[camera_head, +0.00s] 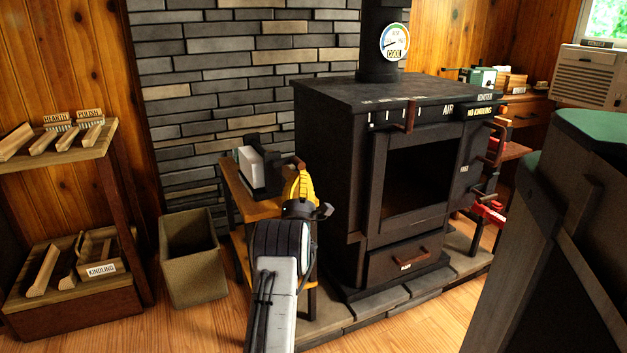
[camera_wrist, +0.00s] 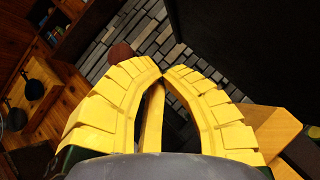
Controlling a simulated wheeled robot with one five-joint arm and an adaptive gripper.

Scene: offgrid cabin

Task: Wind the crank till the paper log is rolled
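The paper-log roller (camera_head: 258,170), a black frame with a pale block in it, stands on a small wooden stand (camera_head: 262,208) left of the stove. A small brown piece (camera_head: 298,163), perhaps the crank's grip, shows at its right side. My yellow gripper (camera_head: 303,174) is at that side, pointing up close to the brown piece; contact cannot be told. In the wrist view, my fingertips (camera_wrist: 163,74) nearly meet, with no object clearly between them. A round brown end (camera_wrist: 121,52) lies beyond the left finger. A wooden bar (camera_wrist: 152,118) shows through the gap between the fingers.
The black stove (camera_head: 420,180) stands close right of my gripper, on a stone hearth (camera_head: 385,308). A grey-brown bin (camera_head: 192,258) stands left of the stand. A wooden shelf (camera_head: 60,150) with kindling is at the far left. A dark, green-topped piece (camera_head: 570,220) fills the right foreground.

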